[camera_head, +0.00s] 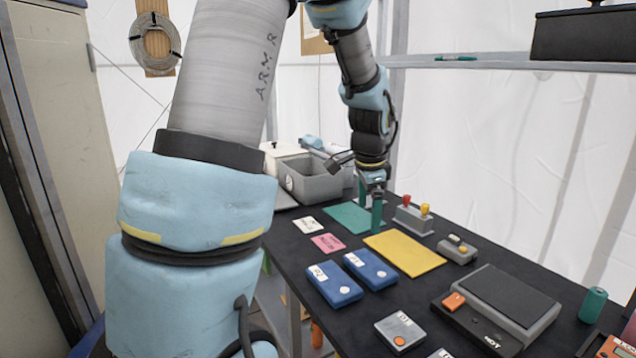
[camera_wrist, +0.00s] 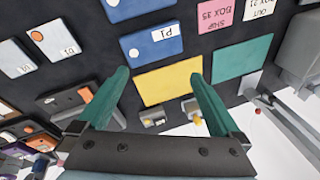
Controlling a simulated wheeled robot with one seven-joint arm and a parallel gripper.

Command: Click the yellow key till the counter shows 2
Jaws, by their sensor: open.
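A grey box (camera_head: 412,222) with a red knob (camera_head: 405,199) and a yellow knob (camera_head: 424,208) stands at the table's back edge. In the wrist view, the yellow knob (camera_wrist: 197,122) is beside the right finger, and the red one is not clear. A smaller grey device (camera_head: 457,251) with a small yellowish part sits nearer; it also shows in the wrist view (camera_wrist: 152,117). I cannot tell which part is the key, and no counter digits are readable. My gripper (camera_head: 370,204) is open and empty, left of the knob box; its green fingers (camera_wrist: 158,76) spread apart in the wrist view.
Yellow (camera_head: 405,253) and green (camera_head: 343,217) mats lie flat near the gripper. Two blue boxes (camera_head: 334,284) (camera_head: 371,269), a pink card (camera_head: 328,243) and a dark-topped device (camera_head: 505,300) are nearer. A grey bin (camera_head: 318,184) stands behind left.

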